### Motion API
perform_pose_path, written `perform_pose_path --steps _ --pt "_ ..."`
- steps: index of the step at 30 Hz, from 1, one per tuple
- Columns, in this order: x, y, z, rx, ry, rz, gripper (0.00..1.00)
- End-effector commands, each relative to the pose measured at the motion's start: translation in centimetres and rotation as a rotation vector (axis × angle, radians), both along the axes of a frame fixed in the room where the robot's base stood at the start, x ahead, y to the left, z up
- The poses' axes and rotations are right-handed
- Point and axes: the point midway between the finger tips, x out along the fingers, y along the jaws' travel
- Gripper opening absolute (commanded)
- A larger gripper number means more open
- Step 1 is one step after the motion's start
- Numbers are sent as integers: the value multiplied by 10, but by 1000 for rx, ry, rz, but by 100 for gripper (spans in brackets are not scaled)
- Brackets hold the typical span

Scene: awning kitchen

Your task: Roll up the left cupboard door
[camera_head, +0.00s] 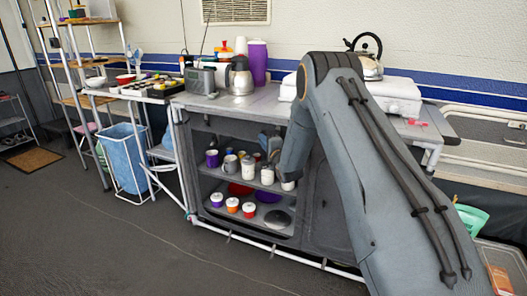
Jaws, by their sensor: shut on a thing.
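The left cupboard stands open at the front of the grey kitchen unit, and its shelves show. The left cupboard door (222,126) appears as a dark band of cloth along the top of the opening. My gripper (268,143) is in front of the upper right part of this opening. It is shut, seemingly on the left cupboard door; the exact grip is small and partly hidden by my arm. My arm covers much of the unit's right side. The right cupboard door (328,215) hangs down, dark and partly covered.
Mugs and jars (230,164) stand on the upper shelf, and lidded pots (232,205) on the lower one. A blue bin (125,158) is at left. The floor in front is clear.

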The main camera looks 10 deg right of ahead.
Motion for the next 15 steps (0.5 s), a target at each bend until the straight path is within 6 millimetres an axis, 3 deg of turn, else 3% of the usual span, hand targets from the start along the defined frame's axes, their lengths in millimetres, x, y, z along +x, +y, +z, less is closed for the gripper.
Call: perform_pose_path --steps 1,6,15 --pt "-1 0 12 0 -1 1 0" --pt "-1 0 30 -1 0 1 0" --pt "0 0 37 -1 -1 1 0"
